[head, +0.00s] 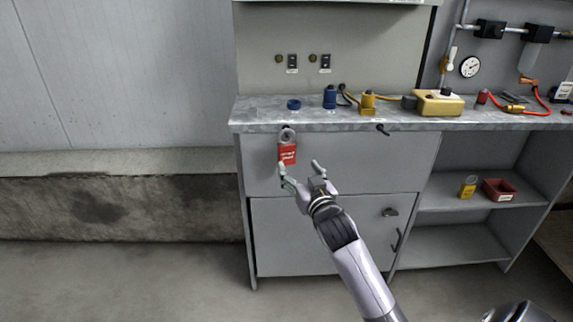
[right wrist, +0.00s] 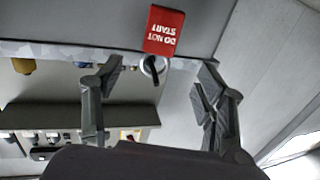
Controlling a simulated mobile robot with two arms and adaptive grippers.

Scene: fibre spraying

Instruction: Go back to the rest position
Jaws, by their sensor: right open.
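My right gripper (head: 301,176) is open and empty in front of the cabinet, just below and to the right of a red tag (head: 287,154). The tag hangs with a grey ring (head: 287,135) from the left drawer front below the worktop. In the right wrist view the red tag (right wrist: 164,30) reads "DO NOT START" upside down, and its ring (right wrist: 154,66) shows beyond and between the two spread fingers (right wrist: 154,95). The fingers do not touch the tag there. My left gripper is not in view.
The grey worktop (head: 262,115) holds a blue ring (head: 293,104), a blue cylinder (head: 330,97), yellow parts and a yellow box (head: 439,103). A red bin (head: 498,190) and yellow can (head: 467,187) stand on the right shelf. Floor at the left is clear.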

